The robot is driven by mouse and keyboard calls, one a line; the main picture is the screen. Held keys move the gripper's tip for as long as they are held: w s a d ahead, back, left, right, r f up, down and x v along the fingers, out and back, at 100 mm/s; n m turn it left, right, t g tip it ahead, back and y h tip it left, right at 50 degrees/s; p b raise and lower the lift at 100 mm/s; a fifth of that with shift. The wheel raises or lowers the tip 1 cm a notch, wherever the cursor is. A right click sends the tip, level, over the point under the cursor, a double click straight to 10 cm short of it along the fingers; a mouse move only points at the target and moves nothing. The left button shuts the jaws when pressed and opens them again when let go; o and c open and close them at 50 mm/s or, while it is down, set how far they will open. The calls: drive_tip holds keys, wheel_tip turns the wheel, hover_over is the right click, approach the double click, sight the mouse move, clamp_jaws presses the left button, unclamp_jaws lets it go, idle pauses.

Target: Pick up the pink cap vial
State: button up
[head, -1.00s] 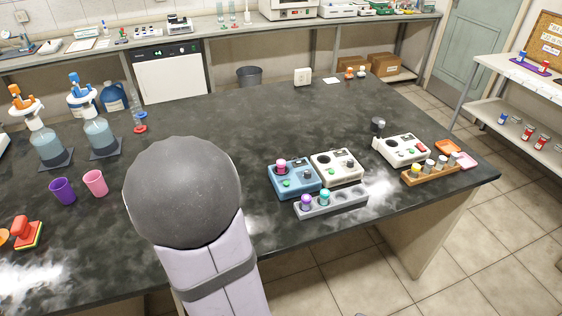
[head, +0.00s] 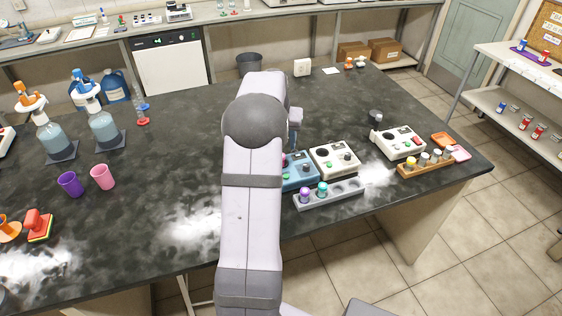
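The pink cap vial (head: 285,160) stands in the blue device (head: 300,184). Only a sliver of its cap shows at the edge of my arm, which covers the left part of this device. My gripper (head: 294,142) shows in part beyond the arm, above and behind the blue device, close to the vial in the picture. Its fingers are too small and too covered to tell whether they are open, and I see nothing held in it.
A grey rack (head: 348,190) in front holds a purple cap vial (head: 306,194) and a teal cap vial (head: 322,189). A white device (head: 334,161) stands right of the blue one. Farther right are another white device (head: 401,143) and a wooden rack (head: 431,165) with several vials.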

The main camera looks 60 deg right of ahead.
drive_tip(key=shift+a+f+m, duration=0.25)
drive_tip(key=shift+f+m, duration=0.05)
drive_tip(key=shift+f, duration=0.05)
drive_tip(key=shift+p+x, duration=0.5)
drive_tip(key=shift+x, duration=0.5)
drive_tip(key=shift+w+p+x, duration=0.2)
drive_tip(key=shift+p+x, duration=0.5)
drive_tip(key=shift+x, duration=0.25)
drive_tip(key=shift+w+p+x, duration=0.15)
drive_tip(key=shift+p+x, duration=0.5)
drive_tip(key=shift+x, duration=0.3)
drive_tip(key=shift+f, duration=0.7)
